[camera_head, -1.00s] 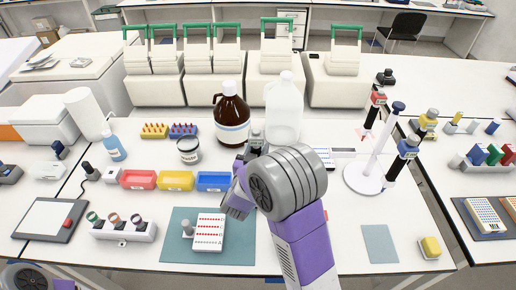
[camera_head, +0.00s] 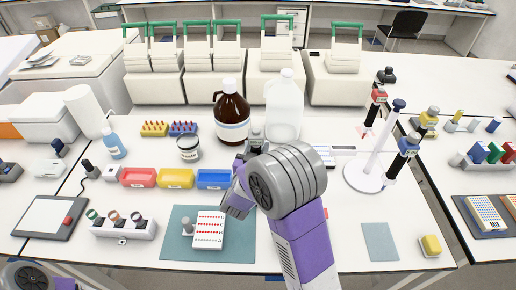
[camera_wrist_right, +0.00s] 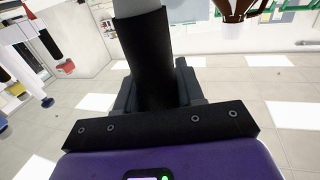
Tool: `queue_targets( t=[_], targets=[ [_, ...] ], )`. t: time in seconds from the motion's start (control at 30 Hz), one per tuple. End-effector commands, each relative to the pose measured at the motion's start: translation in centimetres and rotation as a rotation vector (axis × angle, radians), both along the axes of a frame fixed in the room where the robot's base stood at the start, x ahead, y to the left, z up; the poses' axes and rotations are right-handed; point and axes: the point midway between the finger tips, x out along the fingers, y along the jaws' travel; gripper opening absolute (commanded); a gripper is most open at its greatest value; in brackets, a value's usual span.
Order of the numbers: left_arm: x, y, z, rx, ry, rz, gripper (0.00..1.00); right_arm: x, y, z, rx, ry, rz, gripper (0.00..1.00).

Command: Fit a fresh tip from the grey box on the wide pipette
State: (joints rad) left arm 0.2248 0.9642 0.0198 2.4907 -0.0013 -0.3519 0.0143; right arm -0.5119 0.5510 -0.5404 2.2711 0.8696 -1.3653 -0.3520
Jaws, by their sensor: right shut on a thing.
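My right gripper (camera_head: 243,172) is shut on a pipette (camera_head: 256,138) in the middle of the table. Its dark grey top shows above the gripper in the head view, and its thick dark body (camera_wrist_right: 140,60) stands between the jaws in the right wrist view. Its lower end is hidden in both views. A pale box with rows of red dots (camera_head: 208,240) lies on a teal mat (camera_head: 180,255), left of and below the gripper. I cannot tell for sure whether this is the grey box. My left gripper is out of view; only part of that arm shows at the lower left.
A brown bottle (camera_head: 231,115) and a white jug (camera_head: 285,110) stand behind the gripper. Red, yellow and blue bins (camera_head: 175,179) are to its left. A pipette stand (camera_head: 365,180) is to the right. Boxes with coloured dots (camera_head: 487,213) lie at the far right.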

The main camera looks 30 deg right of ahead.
Motion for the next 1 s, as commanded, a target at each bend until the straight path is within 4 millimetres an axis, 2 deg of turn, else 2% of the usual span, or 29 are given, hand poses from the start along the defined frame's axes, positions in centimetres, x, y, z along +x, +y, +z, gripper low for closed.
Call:
queue_targets(
  t=[1.0],
  targets=[
    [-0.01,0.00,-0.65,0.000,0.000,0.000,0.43,0.01,-0.01,-0.74,-0.001,-0.001,0.000,0.28]
  ],
)
